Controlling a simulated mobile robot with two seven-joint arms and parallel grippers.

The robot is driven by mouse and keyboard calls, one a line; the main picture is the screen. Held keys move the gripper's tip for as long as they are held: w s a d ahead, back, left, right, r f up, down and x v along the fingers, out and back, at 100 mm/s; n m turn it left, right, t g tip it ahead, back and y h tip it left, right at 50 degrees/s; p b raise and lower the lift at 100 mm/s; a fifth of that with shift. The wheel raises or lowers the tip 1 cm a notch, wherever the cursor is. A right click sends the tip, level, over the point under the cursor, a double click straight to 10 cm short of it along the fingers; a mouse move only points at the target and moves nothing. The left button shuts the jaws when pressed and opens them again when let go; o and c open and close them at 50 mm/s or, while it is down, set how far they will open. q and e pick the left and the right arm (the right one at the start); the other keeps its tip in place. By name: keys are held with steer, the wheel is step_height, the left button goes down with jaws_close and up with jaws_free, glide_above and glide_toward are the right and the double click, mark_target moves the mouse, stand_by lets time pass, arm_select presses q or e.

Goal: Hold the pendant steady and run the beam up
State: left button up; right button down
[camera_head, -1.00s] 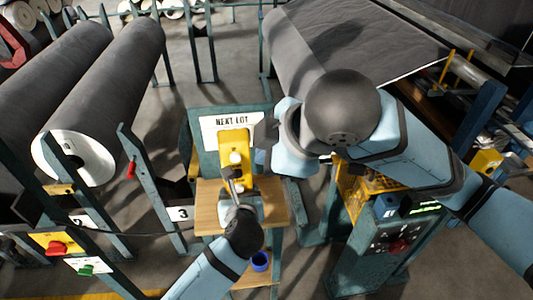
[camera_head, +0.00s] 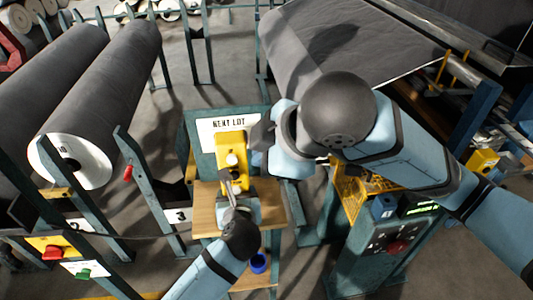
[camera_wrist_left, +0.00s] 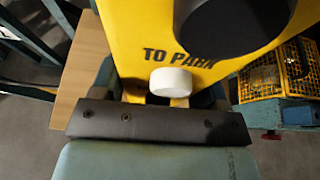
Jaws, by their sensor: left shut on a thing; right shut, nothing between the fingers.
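The yellow pendant (camera_head: 231,147) is in the middle of the head view, in front of the NEXT LOT sign. It has pale buttons on its face. In the left wrist view the pendant (camera_wrist_left: 130,45) fills the upper middle, with the words TO PARK, a white button (camera_wrist_left: 171,81) and a large black round part (camera_wrist_left: 235,20). My left gripper (camera_head: 230,186) is shut on the pendant's lower end. My right gripper (camera_head: 262,134) is shut and empty, close beside the pendant's right edge. I cannot tell whether it touches. I cannot make out the beam.
A wooden shelf (camera_head: 207,212) lies below the pendant, with a blue cup (camera_head: 259,263) lower down. Grey rolls (camera_head: 110,90) rest on racks at the left. A control cabinet (camera_head: 365,258) with a red knob and a yellow basket (camera_head: 350,190) stand at the right.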

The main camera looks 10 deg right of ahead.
arm_select(q)
steer(key=o, duration=1.4)
steer(key=shift+w+f, duration=0.1)
steer(key=shift+f, duration=0.05)
